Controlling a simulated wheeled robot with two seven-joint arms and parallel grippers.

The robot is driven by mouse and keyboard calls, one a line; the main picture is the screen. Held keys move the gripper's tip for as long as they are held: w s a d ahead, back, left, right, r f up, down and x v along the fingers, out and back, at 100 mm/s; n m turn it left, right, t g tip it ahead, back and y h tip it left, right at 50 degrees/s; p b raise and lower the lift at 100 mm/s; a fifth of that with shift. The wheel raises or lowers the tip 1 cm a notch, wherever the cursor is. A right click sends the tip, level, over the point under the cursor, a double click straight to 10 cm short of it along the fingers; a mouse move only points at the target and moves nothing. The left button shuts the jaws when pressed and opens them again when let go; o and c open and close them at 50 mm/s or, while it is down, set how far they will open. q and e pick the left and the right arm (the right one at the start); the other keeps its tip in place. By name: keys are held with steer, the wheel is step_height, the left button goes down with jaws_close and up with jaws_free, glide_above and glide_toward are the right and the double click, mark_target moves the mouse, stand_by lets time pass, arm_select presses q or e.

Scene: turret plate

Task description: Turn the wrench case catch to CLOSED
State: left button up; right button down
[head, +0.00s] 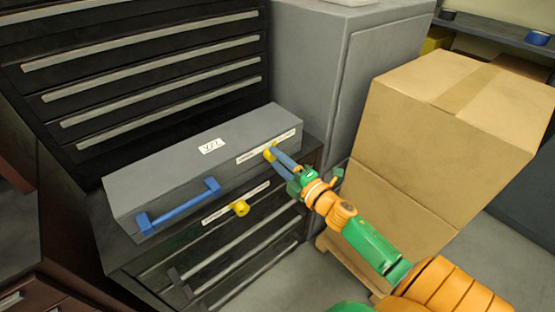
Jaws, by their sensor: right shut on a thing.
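The grey wrench case (150,187) lies on a low dark cabinet, with a blue handle (180,206) on its front and a white label on its lid. A yellow catch (269,153) sits at the right of the case's front, beside a white label strip (255,152). My right gripper (274,156) is shut on this yellow catch, its blue fingers partly hiding it. I cannot read the words on the strip, nor tell which setting the catch is at. My left gripper is not in view.
A second yellow knob (239,208) with its own label strip is lower, on the cabinet (225,245) front. Stacked cardboard boxes (425,130) stand close to the right of my arm. A grey cabinet (310,60) and a black drawer chest (150,65) stand behind.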

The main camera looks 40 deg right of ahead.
steer(key=shift+c, duration=2.2)
jaws_free()
steer(key=shift+s, duration=0.1)
steer(key=s, duration=0.7)
steer(key=shift+d+b, duration=0.3)
steer(key=shift+f, duration=0.1)
